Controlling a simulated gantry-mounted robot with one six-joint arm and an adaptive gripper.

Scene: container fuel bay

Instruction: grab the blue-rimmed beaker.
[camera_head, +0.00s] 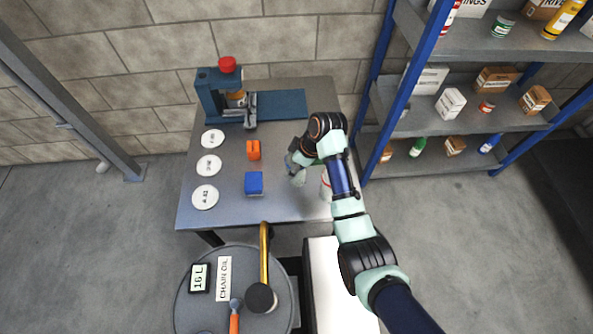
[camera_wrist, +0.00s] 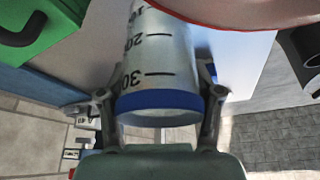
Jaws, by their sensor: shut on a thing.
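The blue-rimmed beaker (camera_wrist: 160,60) is clear, with black graduation marks, and fills the middle of the wrist view. Its blue rim (camera_wrist: 160,101) faces my gripper's palm. My gripper (camera_wrist: 160,92) is shut on it, with one finger on each side of the beaker near the rim. In the head view my gripper (camera_head: 297,163) is over the right part of the table, and the beaker is mostly hidden there by my gripper and arm.
A red-marked pale vessel (camera_head: 326,184) stands close to the right, partly behind my arm. On the grey table (camera_head: 225,165) are an orange block (camera_head: 253,150), a blue block (camera_head: 254,183), white discs (camera_head: 205,197) and a press (camera_head: 222,95). Shelves (camera_head: 465,120) rise at right.

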